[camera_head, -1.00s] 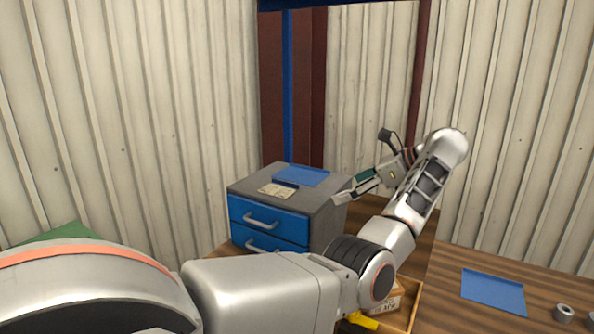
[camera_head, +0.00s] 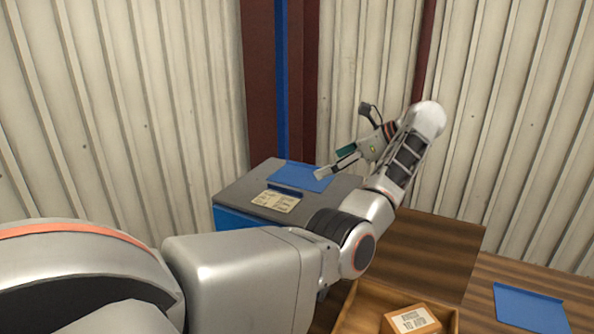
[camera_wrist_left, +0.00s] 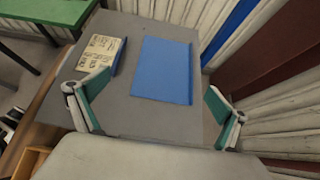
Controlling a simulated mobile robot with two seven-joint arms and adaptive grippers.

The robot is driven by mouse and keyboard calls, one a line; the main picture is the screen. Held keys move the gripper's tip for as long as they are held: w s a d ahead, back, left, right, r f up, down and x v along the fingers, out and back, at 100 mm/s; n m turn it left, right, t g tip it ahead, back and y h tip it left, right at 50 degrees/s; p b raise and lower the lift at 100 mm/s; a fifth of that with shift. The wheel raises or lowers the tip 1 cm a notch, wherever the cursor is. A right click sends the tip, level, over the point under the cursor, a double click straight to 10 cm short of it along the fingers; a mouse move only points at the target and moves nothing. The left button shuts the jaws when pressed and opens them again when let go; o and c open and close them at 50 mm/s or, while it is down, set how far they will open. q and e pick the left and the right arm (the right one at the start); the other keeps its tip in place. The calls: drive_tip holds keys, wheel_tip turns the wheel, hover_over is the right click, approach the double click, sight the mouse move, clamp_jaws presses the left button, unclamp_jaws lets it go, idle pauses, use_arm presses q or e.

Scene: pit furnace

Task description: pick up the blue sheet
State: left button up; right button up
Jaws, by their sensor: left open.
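A flat blue sheet (camera_head: 297,178) lies on top of the grey drawer cabinet (camera_head: 236,193). The sheet also shows whole in the left wrist view (camera_wrist_left: 163,70), with a raised edge along its right side. My left gripper (camera_head: 322,172) is open and empty at the sheet's right end in the head view. In the left wrist view its two fingers (camera_wrist_left: 158,84) are spread wide, with the sheet beyond and between them. A second blue sheet (camera_head: 530,308) lies on the wooden bench at the right. My right gripper is not in view.
A printed card (camera_head: 276,201) with a dark blue edge lies beside the sheet on the cabinet. A wooden box (camera_head: 358,310) holding a labelled carton (camera_head: 412,319) stands in front. Corrugated wall panels and a blue post (camera_head: 282,80) are behind.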

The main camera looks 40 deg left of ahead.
sight(297, 175)
use_arm(q)
drive_tip(key=shift+w+a, duration=0.25)
drive_tip(key=shift+a, duration=0.25)
drive_tip(key=shift+x, duration=1.5)
drive_tip(key=shift+w+x, duration=0.15)
drive_tip(key=shift+x, duration=1)
drive_tip(key=shift+w+x, duration=0.15)
drive_tip(key=shift+x, duration=1.05)
drive_tip(key=shift+c, duration=0.4)
